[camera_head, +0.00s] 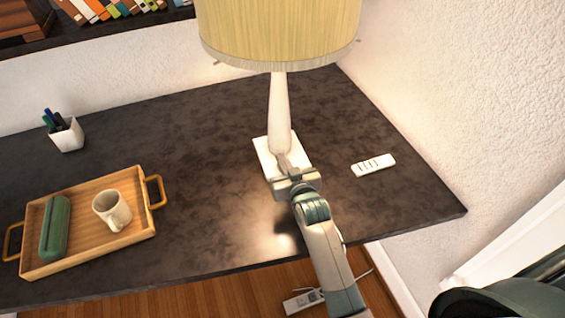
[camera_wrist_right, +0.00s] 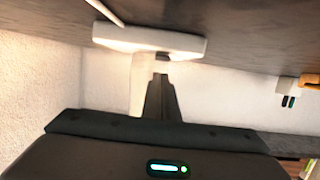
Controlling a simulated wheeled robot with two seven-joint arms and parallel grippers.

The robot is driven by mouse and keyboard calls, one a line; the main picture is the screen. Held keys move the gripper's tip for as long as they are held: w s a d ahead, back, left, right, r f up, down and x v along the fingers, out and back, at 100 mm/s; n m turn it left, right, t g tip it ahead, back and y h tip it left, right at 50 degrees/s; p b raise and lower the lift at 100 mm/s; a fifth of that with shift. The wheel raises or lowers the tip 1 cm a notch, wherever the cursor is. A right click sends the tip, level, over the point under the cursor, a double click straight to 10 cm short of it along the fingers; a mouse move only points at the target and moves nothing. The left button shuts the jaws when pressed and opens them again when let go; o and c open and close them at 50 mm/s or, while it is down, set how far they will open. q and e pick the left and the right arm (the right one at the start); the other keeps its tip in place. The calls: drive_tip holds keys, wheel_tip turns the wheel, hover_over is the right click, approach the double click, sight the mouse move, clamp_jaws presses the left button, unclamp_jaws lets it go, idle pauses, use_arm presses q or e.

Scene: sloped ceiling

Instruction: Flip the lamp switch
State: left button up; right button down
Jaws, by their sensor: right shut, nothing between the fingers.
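The lamp has a pale yellow shade (camera_head: 280,30), a white stem (camera_head: 279,105) and a square white base (camera_head: 262,150) on the dark desk. Warm light shows on the wall by the shade. In the right wrist view the base (camera_wrist_right: 150,40) is a white slab with a small dark piece, seemingly the switch (camera_wrist_right: 162,57), at its edge. My right gripper (camera_head: 283,163) is shut and empty at the front of the base. In the right wrist view its fingertips (camera_wrist_right: 160,77) are just short of the dark piece, with a small gap. My left gripper is not in view.
A wooden tray (camera_head: 90,255) with a mug (camera_head: 112,210) and a green object (camera_head: 54,227) lies left. A pen cup (camera_head: 67,135) stands behind it. A white remote-like object (camera_head: 373,165) lies right of the lamp. The wall bounds the desk's right side.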

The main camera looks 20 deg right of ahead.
wheel_tip(320, 180, up, 2)
drive_tip(key=shift+w+r+p, duration=0.15)
drive_tip(key=shift+p, duration=0.6)
drive_tip(key=shift+s, duration=0.35)
use_arm(q)
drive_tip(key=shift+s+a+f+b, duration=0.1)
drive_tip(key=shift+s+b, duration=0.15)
drive_tip(key=shift+b, duration=0.95)
use_arm(e)
drive_tip(key=r+v, duration=0.1)
drive_tip(key=v, duration=0.8)
drive_tip(key=shift+r, duration=0.15)
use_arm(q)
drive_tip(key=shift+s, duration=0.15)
